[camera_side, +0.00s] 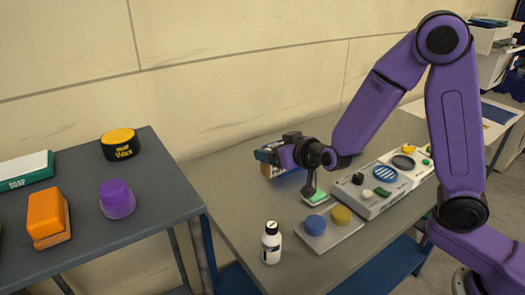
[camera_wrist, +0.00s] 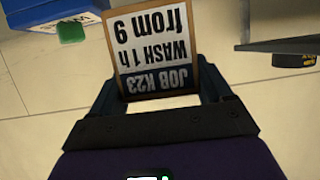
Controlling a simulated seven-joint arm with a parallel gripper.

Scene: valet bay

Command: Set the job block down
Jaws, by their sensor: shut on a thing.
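The job block (camera_wrist: 158,45) is a flat block with a wooden edge and a white and blue face reading "JOB K23 WASH 1h from 9", upside down in the wrist view. My gripper (camera_wrist: 160,84) is shut on it, with a dark finger on either side. In the side view my gripper (camera_side: 272,155) reaches left over the back part of the grey table (camera_side: 230,195), close to the wall. A brown and blue shape shows at its fingertips there; how much of it is the block, and any gap to the table, I cannot tell.
A white bottle (camera_side: 271,243) stands at the front edge. A tray with blue and yellow round pieces (camera_side: 340,215) and a grey panel (camera_side: 380,185) lie to the right. The left table holds a wax tin (camera_side: 120,144), orange block (camera_side: 47,217) and purple piece (camera_side: 117,198). A gap separates the tables.

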